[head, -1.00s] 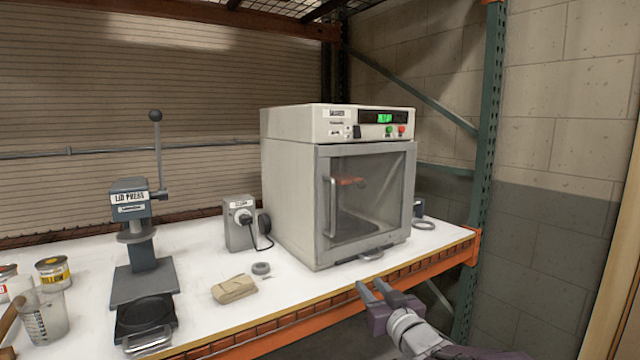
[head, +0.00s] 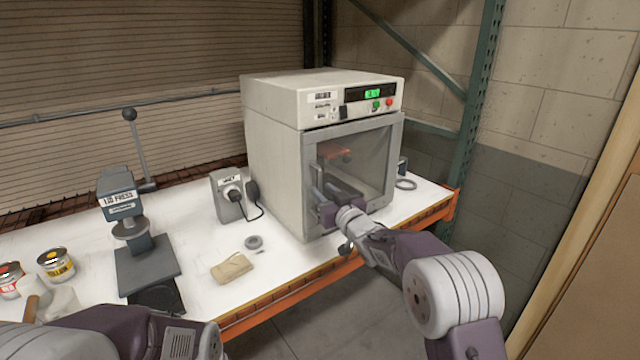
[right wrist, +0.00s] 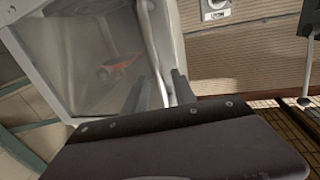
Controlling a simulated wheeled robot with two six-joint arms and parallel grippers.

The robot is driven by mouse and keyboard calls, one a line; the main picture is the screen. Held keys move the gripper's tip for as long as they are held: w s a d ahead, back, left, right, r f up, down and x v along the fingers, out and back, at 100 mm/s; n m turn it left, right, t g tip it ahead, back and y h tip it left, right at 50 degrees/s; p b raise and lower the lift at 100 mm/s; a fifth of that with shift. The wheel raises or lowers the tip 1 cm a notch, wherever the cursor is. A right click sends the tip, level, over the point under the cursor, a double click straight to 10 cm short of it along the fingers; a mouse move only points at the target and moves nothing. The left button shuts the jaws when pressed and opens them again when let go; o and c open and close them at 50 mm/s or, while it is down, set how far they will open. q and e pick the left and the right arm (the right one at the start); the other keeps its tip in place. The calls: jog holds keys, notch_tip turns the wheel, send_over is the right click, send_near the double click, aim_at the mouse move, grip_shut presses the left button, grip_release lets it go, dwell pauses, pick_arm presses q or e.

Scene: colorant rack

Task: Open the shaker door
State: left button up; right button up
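The shaker (head: 275,140) is a cream box with a green-lit display, standing on the white bench. Its door (head: 377,150) has a grey frame and a clear window, and it looks closed. The vertical bar handle (right wrist: 151,45) is on the door's left side; in the head view my right gripper largely covers it. My right gripper (head: 322,190) is at the handle. In the right wrist view its two fingers (right wrist: 160,88) stand apart with the bar between them, and a gap shows. My left arm shows at the bottom left of the head view, but its gripper does not.
A lid press (head: 122,205), paint cans (head: 57,265) and a tan folded cloth (head: 231,267) are on the bench at left. A grey switch box (head: 227,195) with a plug stands beside the shaker. Open floor lies in front of the bench's orange edge.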

jog(key=shift+x, duration=1.4)
jog(key=shift+s, duration=0.1)
jog(key=shift+c, duration=0.3)
grip_shut()
